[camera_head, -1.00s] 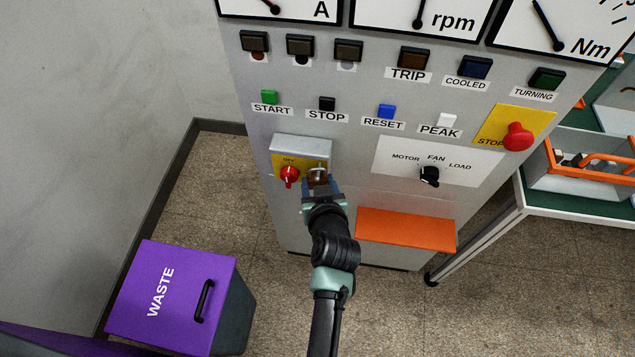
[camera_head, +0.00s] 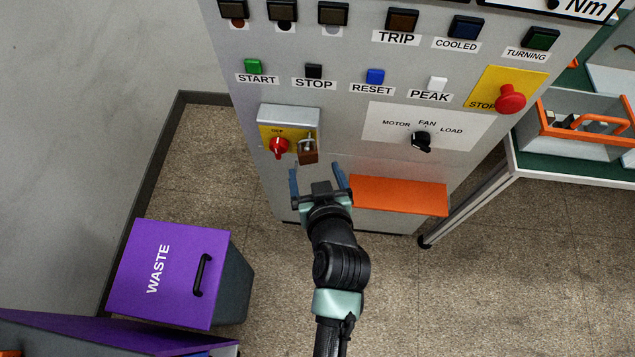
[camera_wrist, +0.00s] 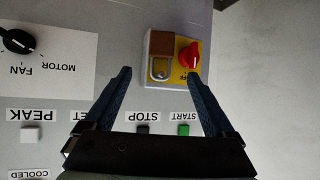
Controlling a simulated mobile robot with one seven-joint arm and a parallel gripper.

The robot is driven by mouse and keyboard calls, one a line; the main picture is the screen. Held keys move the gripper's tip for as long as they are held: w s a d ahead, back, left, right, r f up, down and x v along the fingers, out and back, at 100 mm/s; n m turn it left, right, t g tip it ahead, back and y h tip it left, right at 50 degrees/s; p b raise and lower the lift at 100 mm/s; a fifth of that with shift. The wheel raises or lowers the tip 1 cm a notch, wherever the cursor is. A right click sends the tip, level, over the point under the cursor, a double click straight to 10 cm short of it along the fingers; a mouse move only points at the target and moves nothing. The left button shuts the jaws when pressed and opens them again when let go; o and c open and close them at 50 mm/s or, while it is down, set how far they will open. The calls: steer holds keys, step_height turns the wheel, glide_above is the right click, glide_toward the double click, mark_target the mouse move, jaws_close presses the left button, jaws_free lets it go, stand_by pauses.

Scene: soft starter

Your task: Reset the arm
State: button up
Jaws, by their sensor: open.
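My gripper (camera_head: 320,182) is open and empty, in front of the grey cabinet and a little below the yellow switch plate (camera_head: 268,133). A brown padlock (camera_head: 308,152) hangs at the plate, beside the red rotary switch (camera_head: 278,148). The gripper's fingers are apart from the padlock. In the wrist view the padlock (camera_wrist: 161,50) and the red switch (camera_wrist: 188,57) show upside down beyond and between the two blue fingers (camera_wrist: 158,102). My arm reaches up from the bottom of the head view.
An orange ledge (camera_head: 398,195) juts from the cabinet just right of my gripper. A purple-lidded waste bin (camera_head: 180,260) stands at left. A green-topped bench (camera_head: 545,168) with an orange-handled tray (camera_head: 590,140) is at right. Bare floor lies below.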

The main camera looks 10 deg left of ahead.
steer(key=v, duration=0.4)
steer(key=w+d+r+t, duration=0.1)
steer(key=w+r+t, duration=0.2)
steer(key=r, duration=0.8)
steer(key=w+r+m+t+h+p, duration=0.1)
steer(key=w+r+t, duration=0.15)
steer(key=r, duration=0.85)
steer(key=w+d+r+t, duration=0.1)
steer(key=w+r+t, duration=0.25)
steer(key=r, duration=0.85)
steer(key=s+d+r+m+t+h, duration=0.1)
steer(key=s+r+t, duration=0.2)
steer(key=r, duration=1.1)
steer(key=s+d+r+m+t+h+p, duration=0.1)
steer(key=s+r+t, duration=0.3)
steer(key=r, duration=0.9)
steer(key=s, duration=0.3)
steer(key=shift+s+r+m+h, duration=0.35)
steer(key=shift+r+m+h, duration=0.05)
steer(key=shift+d, duration=0.1)
